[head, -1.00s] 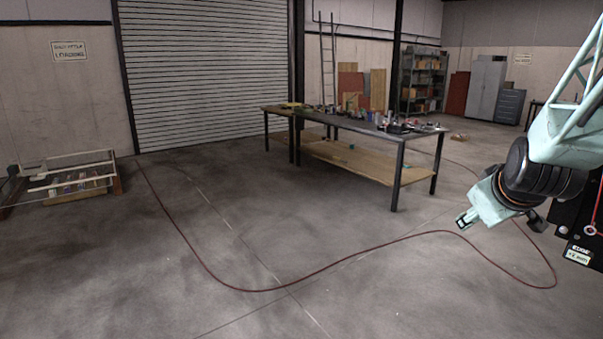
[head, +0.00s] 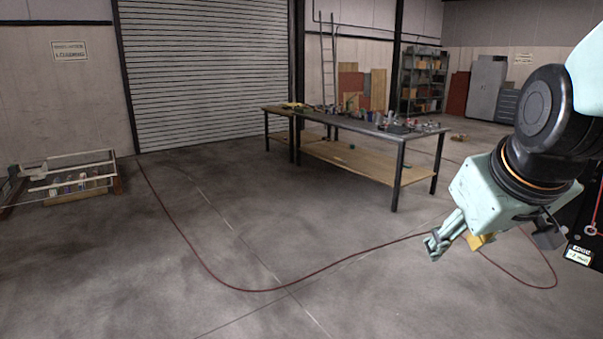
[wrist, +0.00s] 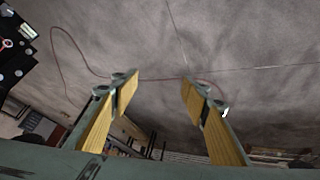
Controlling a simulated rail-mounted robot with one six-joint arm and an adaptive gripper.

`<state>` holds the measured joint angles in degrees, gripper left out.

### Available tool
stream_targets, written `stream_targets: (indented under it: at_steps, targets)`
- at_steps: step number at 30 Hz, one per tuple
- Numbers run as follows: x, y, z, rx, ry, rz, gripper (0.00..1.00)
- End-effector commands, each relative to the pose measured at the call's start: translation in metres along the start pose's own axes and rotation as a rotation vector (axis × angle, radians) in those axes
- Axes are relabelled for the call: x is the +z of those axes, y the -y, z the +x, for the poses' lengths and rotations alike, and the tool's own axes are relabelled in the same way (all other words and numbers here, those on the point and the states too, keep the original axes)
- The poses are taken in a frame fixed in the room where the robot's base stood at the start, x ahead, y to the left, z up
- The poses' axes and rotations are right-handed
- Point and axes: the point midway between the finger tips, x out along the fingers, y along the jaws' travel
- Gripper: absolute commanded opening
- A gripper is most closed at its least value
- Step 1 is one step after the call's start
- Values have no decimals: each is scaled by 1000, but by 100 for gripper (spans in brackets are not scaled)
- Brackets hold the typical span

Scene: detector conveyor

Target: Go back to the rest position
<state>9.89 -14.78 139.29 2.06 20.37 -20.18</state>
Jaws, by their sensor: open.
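My gripper (head: 437,245) is at the right of the head view, in the air over the bare floor, pointing down and to the left. In the wrist view my gripper (wrist: 158,85) shows two fingers with yellow-brown inner faces. They stand wide apart with nothing between them. Only grey floor and a thin red cable (wrist: 66,78) show beyond the fingertips. Nothing is touching the fingers.
A long workbench (head: 350,125) covered with small items stands in the middle. A low rack (head: 70,176) is at the left. A red cable (head: 262,290) loops across the floor. A black panel marked EDGE (head: 581,253) is close at the right. The front floor is clear.

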Motion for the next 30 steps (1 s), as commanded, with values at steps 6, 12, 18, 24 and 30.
stream_targets:
  at_steps: [6,12,18,24,30]
  targets:
    - [32,29,-33,-36,46,35,42]
    - [64,51,-61,-63,95,68,42]
    - [100,70,-89,-85,146,99,42]
    - [136,86,-115,-99,197,129,42]
    - [165,96,-133,-106,238,153,42]
